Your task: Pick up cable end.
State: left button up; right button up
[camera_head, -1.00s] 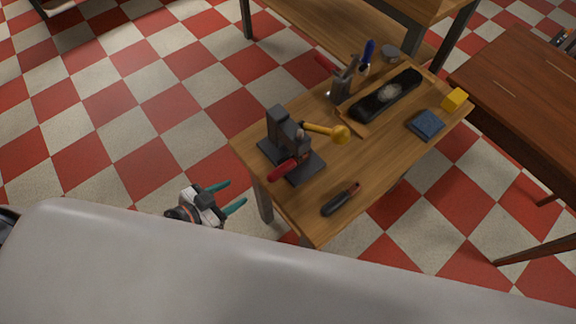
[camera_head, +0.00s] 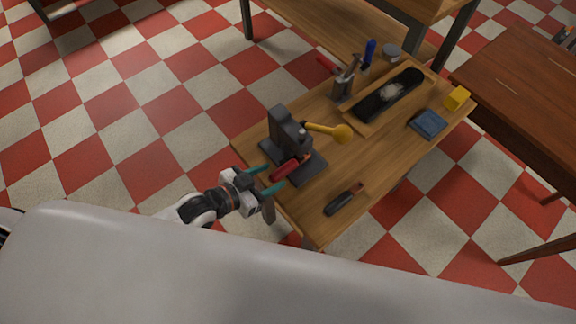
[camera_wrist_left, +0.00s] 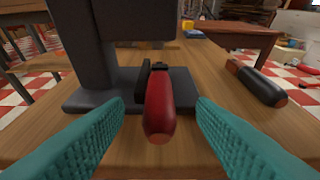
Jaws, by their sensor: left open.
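I cannot make out a cable end in either view. My left gripper (camera_head: 268,179) is open at the near left edge of the wooden bench, its teal fingers pointing at a red handle (camera_head: 285,170). The handle belongs to a dark upright fixture (camera_head: 287,132) on a flat base. In the left wrist view the red handle (camera_wrist_left: 159,108) points at the camera, centred between the open fingers (camera_wrist_left: 160,120) with gaps on both sides. A yellow round-ended piece (camera_head: 328,131) sticks out right from the fixture. My right gripper is not in view.
A dark-handled tool (camera_head: 343,200) lies on the bench's near right part. Behind are a wooden tray (camera_head: 352,125) with a long black piece (camera_head: 388,96), a holder with tools (camera_head: 344,84), a blue block (camera_head: 428,123) and a yellow block (camera_head: 457,97). The bench's middle right is clear.

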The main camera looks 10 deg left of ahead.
aim_at(290, 166)
pick_arm(q)
jog(key=shift+x, duration=1.2)
jog(key=c, duration=1.1)
jog(key=shift+r, duration=0.1)
